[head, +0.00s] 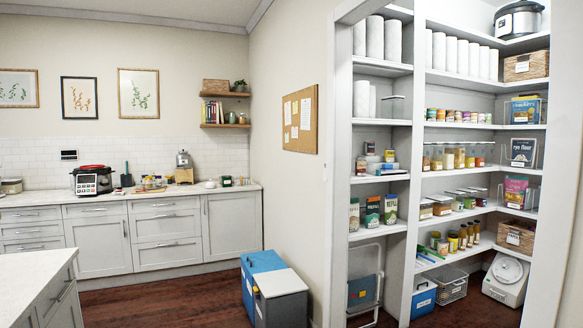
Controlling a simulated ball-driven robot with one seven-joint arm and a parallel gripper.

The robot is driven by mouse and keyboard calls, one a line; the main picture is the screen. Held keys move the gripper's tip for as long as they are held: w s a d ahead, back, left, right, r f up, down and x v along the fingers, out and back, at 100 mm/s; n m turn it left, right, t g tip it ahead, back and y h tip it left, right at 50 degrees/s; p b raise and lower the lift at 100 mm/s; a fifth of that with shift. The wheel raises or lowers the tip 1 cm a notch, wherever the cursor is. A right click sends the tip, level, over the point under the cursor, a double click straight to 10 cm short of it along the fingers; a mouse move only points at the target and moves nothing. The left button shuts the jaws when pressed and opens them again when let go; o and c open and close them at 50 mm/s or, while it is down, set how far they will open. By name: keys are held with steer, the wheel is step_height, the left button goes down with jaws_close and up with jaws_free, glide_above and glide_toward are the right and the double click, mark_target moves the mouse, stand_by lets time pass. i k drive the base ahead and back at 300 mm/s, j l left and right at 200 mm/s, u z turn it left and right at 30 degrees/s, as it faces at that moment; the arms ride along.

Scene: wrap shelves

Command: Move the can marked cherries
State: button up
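I cannot make out which can is marked cherries, because the labels are too small to read. A row of small coloured cans (458,116) stands on a pantry shelf at the right in the head view. More small jars or cans (455,240) stand on a lower pantry shelf. Dark green cans (227,181) stand at the right end of the kitchen counter. My gripper is not in view.
The white pantry shelves (384,68) fill the right side. A blue and grey bin (280,300) stands on the floor before the pantry. A counter corner (35,272) juts in at the lower left. Dark wooden floor (190,306) lies free between.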

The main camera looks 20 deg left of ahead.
mark_target(360, 165)
steer(key=i+j+u, duration=0.3)
steer(key=i, duration=0.2)
steer(key=i+u, duration=0.35)
steer(key=i, duration=0.2)
steer(key=i+l, duration=0.1)
steer(key=i, duration=2.05)
steer(key=i+z, duration=0.3)
steer(key=i+j+z, duration=0.3)
steer(key=i, duration=0.15)
steer(key=i+j+z, duration=0.25)
steer(key=i+l, duration=0.1)
steer(key=i, duration=0.05)
